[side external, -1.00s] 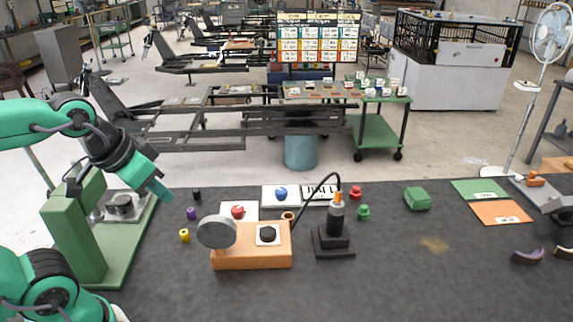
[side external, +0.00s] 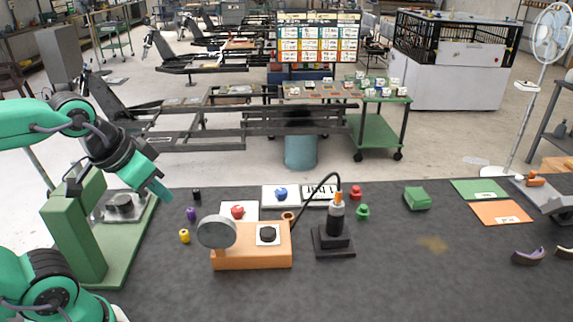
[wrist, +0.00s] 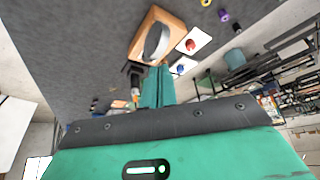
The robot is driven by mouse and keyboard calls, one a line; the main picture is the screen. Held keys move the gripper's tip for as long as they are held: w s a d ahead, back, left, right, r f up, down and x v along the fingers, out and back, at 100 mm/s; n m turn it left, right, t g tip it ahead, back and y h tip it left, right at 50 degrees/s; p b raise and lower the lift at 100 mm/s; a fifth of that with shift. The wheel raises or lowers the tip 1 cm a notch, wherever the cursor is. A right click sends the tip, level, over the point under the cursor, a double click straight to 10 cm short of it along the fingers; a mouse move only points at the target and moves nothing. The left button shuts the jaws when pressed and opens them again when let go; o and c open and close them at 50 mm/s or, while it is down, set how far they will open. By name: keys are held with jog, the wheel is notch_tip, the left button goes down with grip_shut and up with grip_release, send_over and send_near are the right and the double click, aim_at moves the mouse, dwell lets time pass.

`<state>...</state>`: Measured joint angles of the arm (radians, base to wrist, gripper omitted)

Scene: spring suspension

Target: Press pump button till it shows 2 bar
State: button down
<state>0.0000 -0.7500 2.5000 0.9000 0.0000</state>
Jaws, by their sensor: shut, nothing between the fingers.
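The pump (side external: 252,258) is an orange block on the dark table with a black round button (side external: 268,234) on a white plate. A grey round gauge (side external: 217,232) stands at its left end; its face and reading cannot be seen. A black hose runs by the block to a black cylinder on a stand (side external: 334,240). My gripper (side external: 165,196) is shut and empty, above the table to the left of the pump and higher than it. In the wrist view, my gripper (wrist: 157,72) points toward the orange pump (wrist: 143,28), with the gauge (wrist: 157,42) just beyond the fingertips.
Red (side external: 237,212) and blue (side external: 281,194) knobs on white cards lie behind the pump. Small black, purple (side external: 191,213) and yellow (side external: 184,236) pieces lie between gripper and pump. A green press stand (side external: 75,230) is at left. The table front is clear.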

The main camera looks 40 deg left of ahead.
aim_at(264, 233)
jog(key=shift+w, duration=0.15)
dwell(0.6)
jog(key=w+f+m, duration=0.1)
jog(key=w, duration=0.2)
jog(key=w+d+m+t, duration=0.1)
jog(key=w+m, duration=0.1)
jog(key=w, duration=0.2)
jog(key=w+d+f+m, duration=0.1)
jog(key=w+m, duration=0.1)
jog(key=w, duration=0.1)
jog(key=shift+w+d+f+t+h, duration=0.2)
jog(key=shift+f+t+h, duration=0.1)
jog(key=shift+t, duration=0.1)
jog(key=w+d+f+m+t, duration=0.1)
jog(key=w+f+m, duration=0.1)
jog(key=w+m, duration=0.1)
jog(key=w+d+f+m, duration=0.2)
jog(key=w, duration=0.3)
jog(key=shift+w+d+f+m+t+h, duration=0.2)
jog(key=shift+d+f+m+t+h, duration=0.1)
jog(key=shift+m+t, duration=0.1)
jog(key=shift+f, duration=0.1)
jog(key=shift+f, duration=4.3)
